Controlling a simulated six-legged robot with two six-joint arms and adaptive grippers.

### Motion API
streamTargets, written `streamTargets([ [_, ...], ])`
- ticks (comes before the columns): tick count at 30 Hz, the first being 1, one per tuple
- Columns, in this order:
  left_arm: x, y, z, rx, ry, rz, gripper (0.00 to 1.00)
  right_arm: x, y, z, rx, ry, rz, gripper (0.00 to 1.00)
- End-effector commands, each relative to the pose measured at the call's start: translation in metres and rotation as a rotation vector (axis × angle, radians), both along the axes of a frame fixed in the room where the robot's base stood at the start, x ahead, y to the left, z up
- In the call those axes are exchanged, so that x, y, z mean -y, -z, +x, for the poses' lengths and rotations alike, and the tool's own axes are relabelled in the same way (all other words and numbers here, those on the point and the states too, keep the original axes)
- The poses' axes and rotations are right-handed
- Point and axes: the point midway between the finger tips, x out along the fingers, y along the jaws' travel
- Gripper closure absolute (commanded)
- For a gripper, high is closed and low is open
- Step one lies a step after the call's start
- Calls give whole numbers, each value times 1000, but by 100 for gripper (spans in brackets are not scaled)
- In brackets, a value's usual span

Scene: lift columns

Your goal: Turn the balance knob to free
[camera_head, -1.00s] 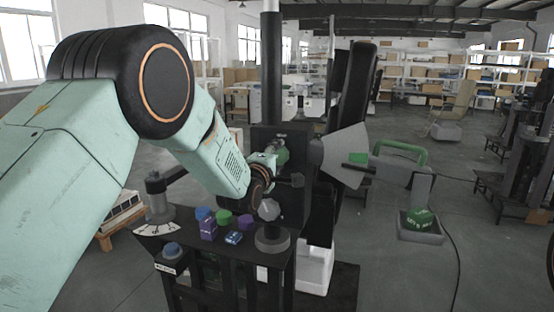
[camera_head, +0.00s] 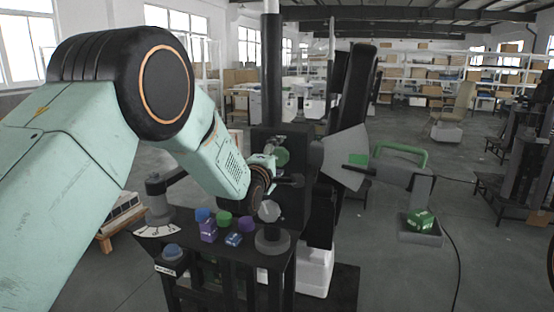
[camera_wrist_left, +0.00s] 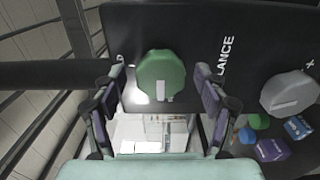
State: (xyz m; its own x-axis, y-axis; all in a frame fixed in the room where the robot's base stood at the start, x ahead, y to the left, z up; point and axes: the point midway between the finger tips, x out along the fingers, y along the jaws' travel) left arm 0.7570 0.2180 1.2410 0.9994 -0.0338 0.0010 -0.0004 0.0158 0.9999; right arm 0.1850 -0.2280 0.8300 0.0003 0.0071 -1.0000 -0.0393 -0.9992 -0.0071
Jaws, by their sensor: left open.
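The green balance knob (camera_head: 283,157) is on a dark upright panel (camera_head: 293,190) in the head view. In the left wrist view the knob (camera_wrist_left: 160,72) is a green faceted disc with a white mark near its lower edge. White letters "LANCE" show beside it; the rest of the word is hidden. My left gripper (camera_head: 272,160) is in front of the panel at the knob. In the left wrist view my left gripper (camera_wrist_left: 161,90) is open, with one finger on each side of the knob and visible gaps. My right gripper is not in view.
A grey faceted knob (camera_wrist_left: 289,92) is right of the green one in the wrist view. Small coloured items, including a purple box (camera_head: 208,231), stand on the black bench below. A green handle (camera_head: 402,150) and a tray (camera_head: 419,236) with a green box are at right.

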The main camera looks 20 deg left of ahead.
Motion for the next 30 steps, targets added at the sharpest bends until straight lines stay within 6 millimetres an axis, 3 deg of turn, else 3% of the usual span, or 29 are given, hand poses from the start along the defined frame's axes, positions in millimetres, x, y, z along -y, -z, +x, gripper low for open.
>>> streamTargets([
  [8,0,1,-8,-3,0,0,28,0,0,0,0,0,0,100],
  [30,-4,0,-109,-1,0,0,28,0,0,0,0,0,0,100],
])
